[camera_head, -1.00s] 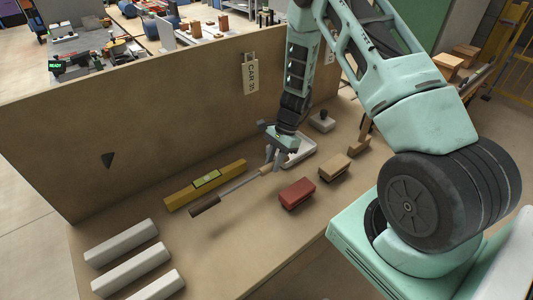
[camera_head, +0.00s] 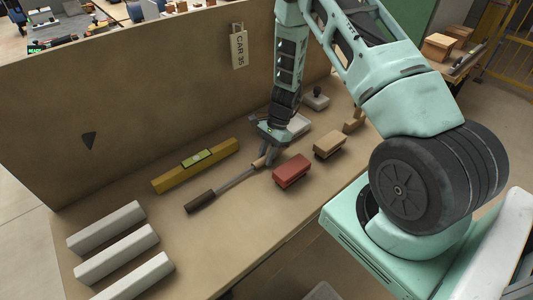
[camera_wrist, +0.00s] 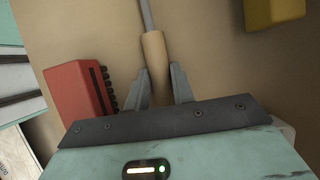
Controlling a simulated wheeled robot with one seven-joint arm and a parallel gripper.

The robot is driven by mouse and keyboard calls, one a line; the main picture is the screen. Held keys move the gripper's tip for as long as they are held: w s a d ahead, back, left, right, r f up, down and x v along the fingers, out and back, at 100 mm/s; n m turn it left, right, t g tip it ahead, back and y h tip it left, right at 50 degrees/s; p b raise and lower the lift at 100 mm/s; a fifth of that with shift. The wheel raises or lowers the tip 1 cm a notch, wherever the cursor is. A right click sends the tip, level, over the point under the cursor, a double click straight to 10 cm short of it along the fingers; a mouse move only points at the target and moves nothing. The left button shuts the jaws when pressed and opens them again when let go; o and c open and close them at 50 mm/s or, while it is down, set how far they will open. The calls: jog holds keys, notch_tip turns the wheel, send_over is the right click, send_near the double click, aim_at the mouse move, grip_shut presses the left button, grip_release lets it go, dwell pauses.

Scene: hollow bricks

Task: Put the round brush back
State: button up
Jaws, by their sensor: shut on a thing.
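The round brush has a dark brown cylindrical head (camera_head: 200,201), a thin grey rod and a pale wooden handle (camera_wrist: 155,55). My gripper (camera_head: 265,158) is shut on the wooden handle, with one finger on each side in the wrist view (camera_wrist: 158,88). The brush lies roughly level, its head pointing to the front left. It is at or just above the table; I cannot tell if it touches. It lies between the yellow spirit level and the red block.
The yellow level (camera_head: 195,166) lies behind the brush. The red block (camera_head: 292,170), a tan block (camera_head: 330,144) and a pale tray (camera_head: 298,124) are close to my gripper. Several white bars (camera_head: 117,254) lie front left. A brown panel (camera_head: 150,110) stands along the back.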

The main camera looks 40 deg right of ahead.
jog(key=shift+f, duration=0.1)
dwell(0.6)
jog(key=o, duration=0.9)
jog(key=shift+o, duration=0.2)
jog(key=b+v, duration=0.2)
jog(key=v, duration=1.5)
jog(key=shift+r, duration=0.2)
jog(key=shift+w, duration=0.1)
